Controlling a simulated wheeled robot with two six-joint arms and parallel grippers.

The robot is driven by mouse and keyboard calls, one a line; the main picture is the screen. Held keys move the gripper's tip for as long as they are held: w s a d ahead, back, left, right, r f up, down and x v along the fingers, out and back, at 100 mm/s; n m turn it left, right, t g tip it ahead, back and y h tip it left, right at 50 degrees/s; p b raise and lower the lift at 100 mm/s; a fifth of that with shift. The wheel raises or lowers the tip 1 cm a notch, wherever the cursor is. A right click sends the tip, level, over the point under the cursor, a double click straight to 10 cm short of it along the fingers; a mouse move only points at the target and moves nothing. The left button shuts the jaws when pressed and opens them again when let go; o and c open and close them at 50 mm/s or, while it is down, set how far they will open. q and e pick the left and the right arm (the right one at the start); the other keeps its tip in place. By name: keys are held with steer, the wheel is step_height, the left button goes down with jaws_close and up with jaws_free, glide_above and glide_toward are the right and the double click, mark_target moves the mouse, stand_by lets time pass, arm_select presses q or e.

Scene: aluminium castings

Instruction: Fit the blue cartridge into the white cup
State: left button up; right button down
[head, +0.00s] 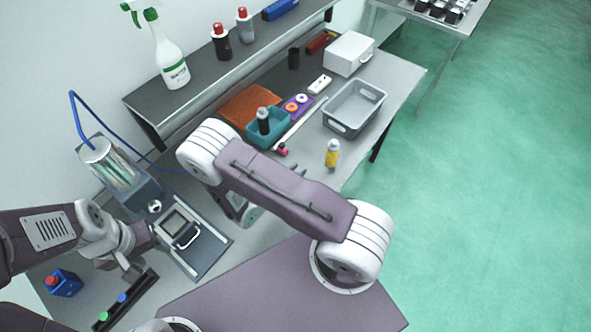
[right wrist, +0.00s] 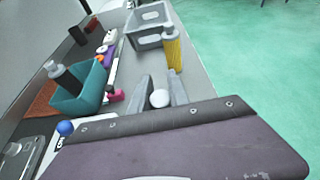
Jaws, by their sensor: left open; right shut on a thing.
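My right gripper (right wrist: 161,92) is shut on a small white round thing (right wrist: 160,99), which looks like the white cup; only its rounded end shows between the fingers. In the head view my right fingers (head: 292,169) show just past my arm link, which hides the held thing. A blue round top (head: 122,298), likely the blue cartridge, stands in a black rack (head: 132,305) at the lower left, beside a green one (head: 103,316). My left gripper (head: 132,266) is open above the bench near the rack's far end, apart from the blue top.
A square fixture with a handle (head: 187,238) lies right of my left gripper. A teal bin (head: 268,127) with a dark bottle, a pink item (head: 281,150), a yellow bottle (head: 332,154) and a grey basket (head: 354,107) stand beyond my right gripper.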

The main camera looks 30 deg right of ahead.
steer(key=c, duration=1.3)
jaws_free()
steer(key=shift+s+r, duration=0.1)
steer(key=shift+s, duration=0.15)
arm_select(q)
steer(key=shift+s, duration=0.25)
arm_select(e)
steer(key=shift+o, duration=0.2)
arm_select(q)
steer(key=shift+w, duration=0.1)
arm_select(e)
steer(key=shift+w+a, duration=0.1)
